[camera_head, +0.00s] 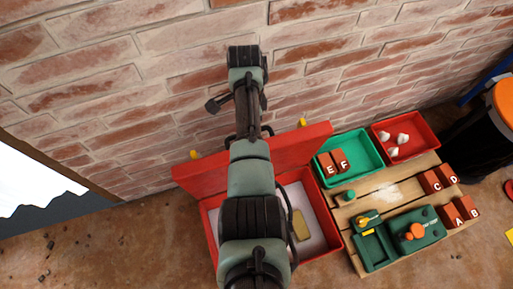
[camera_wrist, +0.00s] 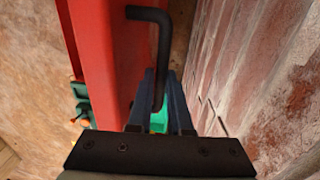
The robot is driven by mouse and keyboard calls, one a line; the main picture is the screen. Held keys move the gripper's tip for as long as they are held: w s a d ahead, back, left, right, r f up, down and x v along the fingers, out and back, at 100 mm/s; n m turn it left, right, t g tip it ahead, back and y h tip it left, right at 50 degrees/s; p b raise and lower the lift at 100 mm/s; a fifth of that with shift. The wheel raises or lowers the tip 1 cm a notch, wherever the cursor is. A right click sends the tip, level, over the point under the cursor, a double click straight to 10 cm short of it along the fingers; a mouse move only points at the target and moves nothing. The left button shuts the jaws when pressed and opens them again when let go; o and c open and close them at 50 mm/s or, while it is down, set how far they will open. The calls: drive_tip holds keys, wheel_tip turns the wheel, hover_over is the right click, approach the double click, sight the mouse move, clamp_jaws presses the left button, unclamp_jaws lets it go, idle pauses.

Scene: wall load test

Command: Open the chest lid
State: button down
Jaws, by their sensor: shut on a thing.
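The red chest (camera_head: 211,235) stands on the floor by the brick wall. Its red lid (camera_head: 300,146) is raised, standing steeply at the wall side, and the inside shows. In the wrist view the lid (camera_wrist: 95,50) fills the left side. A black bent handle (camera_wrist: 152,15) reaches from it between the fingers of my gripper (camera_wrist: 161,85), which is shut on this handle. In the head view my arm covers the middle of the chest and lid, and I cannot make out the fingertips or handle there.
A yellow block (camera_head: 300,225) lies inside the chest. To the right are a green tray (camera_head: 370,145), a red bin (camera_head: 425,150) with white pieces, and a wooden pallet (camera_head: 345,215) carrying a green case and lettered blocks. The brick wall (camera_head: 130,100) is close behind the lid.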

drive_tip(key=shift+w+a+f+b, duration=0.3)
drive_tip(key=shift+w+b, duration=0.35)
drive_tip(key=shift+b, duration=0.3)
drive_tip(key=shift+w+a+f+b, duration=0.25)
drive_tip(key=shift+w+b, duration=0.45)
drive_tip(key=shift+b, duration=0.3)
drive_tip(key=shift+w+a+f+b, duration=0.2)
drive_tip(key=shift+w+f+b, duration=0.1)
drive_tip(key=shift+w+b, duration=0.5)
drive_tip(key=shift+s, duration=0.1)
drive_tip(key=c, duration=0.9)
unclamp_jaws()
drive_tip(key=shift+o, duration=0.3)
drive_tip(key=shift+r, duration=0.25)
